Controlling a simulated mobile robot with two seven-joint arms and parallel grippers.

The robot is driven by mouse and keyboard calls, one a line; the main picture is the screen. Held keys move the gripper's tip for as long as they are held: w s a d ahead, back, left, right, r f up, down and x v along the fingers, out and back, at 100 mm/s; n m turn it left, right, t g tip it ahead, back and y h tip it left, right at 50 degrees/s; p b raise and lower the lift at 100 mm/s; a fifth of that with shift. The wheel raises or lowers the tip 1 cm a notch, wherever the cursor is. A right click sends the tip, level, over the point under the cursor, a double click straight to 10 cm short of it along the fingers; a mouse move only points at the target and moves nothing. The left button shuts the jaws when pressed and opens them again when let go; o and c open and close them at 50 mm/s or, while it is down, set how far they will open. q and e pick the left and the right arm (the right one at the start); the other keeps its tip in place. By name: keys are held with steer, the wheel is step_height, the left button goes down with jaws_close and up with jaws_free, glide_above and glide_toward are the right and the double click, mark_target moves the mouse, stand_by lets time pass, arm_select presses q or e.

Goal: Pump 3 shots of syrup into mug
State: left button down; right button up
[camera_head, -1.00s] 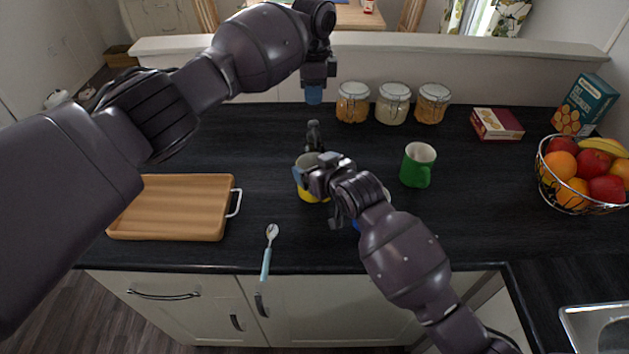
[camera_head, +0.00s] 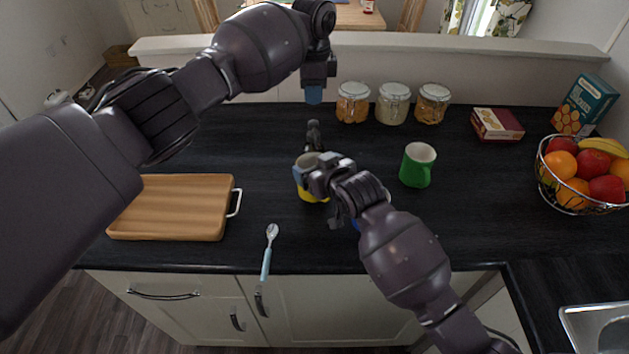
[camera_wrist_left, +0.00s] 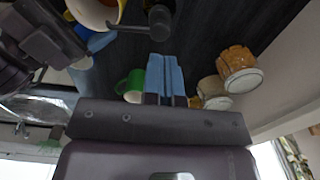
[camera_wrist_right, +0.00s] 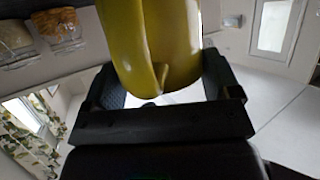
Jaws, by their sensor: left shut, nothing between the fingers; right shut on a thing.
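A yellow mug (camera_head: 313,195) stands near the middle of the dark counter, partly hidden by my right gripper (camera_head: 318,172), which is shut on it. In the right wrist view the yellow mug (camera_wrist_right: 155,45) fills the space between the fingers. A black pump head (camera_head: 313,130) rises just behind the mug; in the left wrist view its dark nozzle (camera_wrist_left: 158,18) is close to the mug's rim (camera_wrist_left: 110,22). The syrup bottle's body is hidden or too dark to make out. My left gripper (camera_head: 314,95) is shut and empty, its blue tips pointing down, above and behind the pump.
A green mug (camera_head: 418,165) stands to the right. A blue item (camera_head: 356,223) is mostly hidden under my right arm. Three jars (camera_head: 392,104) stand at the back. A wooden tray (camera_head: 170,207) and a spoon (camera_head: 268,252) lie left. A fruit basket (camera_head: 573,195) stands far right.

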arm_select(q)
step_height(320, 180, up, 4)
arm_select(e)
steer(key=shift+r, duration=0.1)
arm_select(q)
glide_above(313, 122)
steer(key=shift+f, duration=2.9)
steer(key=shift+f, duration=2.7)
steer(key=shift+r, duration=3.6)
